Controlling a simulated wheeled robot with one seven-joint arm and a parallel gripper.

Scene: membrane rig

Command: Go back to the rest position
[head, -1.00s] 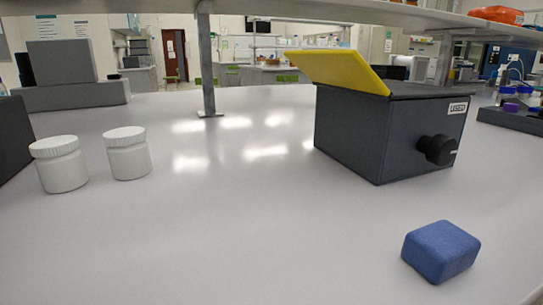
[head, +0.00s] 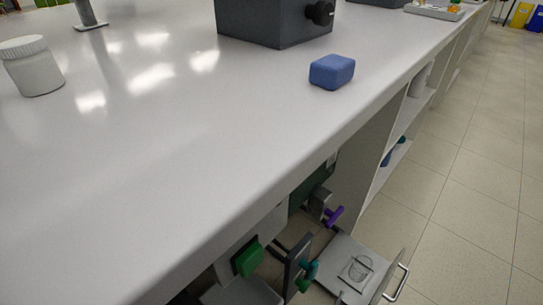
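No part of my arm or gripper shows in the head view. The white bench top (head: 190,140) fills the left and middle of the view. A blue block (head: 332,72) lies on it near its right edge. A dark grey box (head: 262,22) with a black knob stands behind the block, its top cut off by the frame. A white lidded jar (head: 32,66) stands upright at the far left.
The bench edge runs diagonally from lower left to upper right. Below it are shelves, a green block (head: 248,259), a purple handle (head: 333,215) and a grey tray (head: 355,268) with a metal handle. Tiled floor (head: 470,150) at the right is clear.

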